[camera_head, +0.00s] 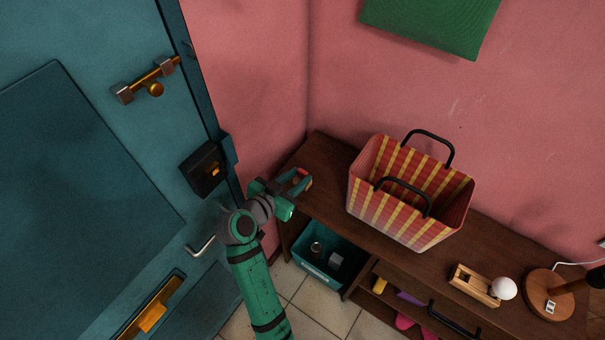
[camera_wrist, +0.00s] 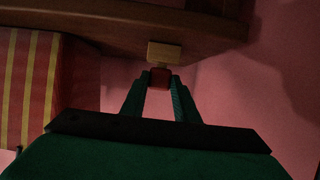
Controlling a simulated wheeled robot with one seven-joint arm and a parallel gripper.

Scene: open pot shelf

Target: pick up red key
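My gripper (camera_head: 300,180) is at the left end of the brown shelf top in the head view, and its fingertips (camera_wrist: 161,78) show in the wrist view. The red key (camera_wrist: 160,79) is a small red piece between the fingertips, with a tan block-shaped part (camera_wrist: 164,54) just beyond it. The green fingers converge on the red piece and appear to touch it on both sides. In the head view only a small red-orange patch (camera_head: 302,173) shows at the fingertips. Whether the key touches the shelf is unclear.
A striped red and yellow basket (camera_head: 400,205) stands on the brown shelf (camera_head: 325,160), right of my gripper. A teal bin (camera_head: 330,262) sits below. A wooden holder with a white ball (camera_head: 475,285) and a lamp base (camera_head: 540,309) are farther right. A teal door (camera_head: 80,150) is left.

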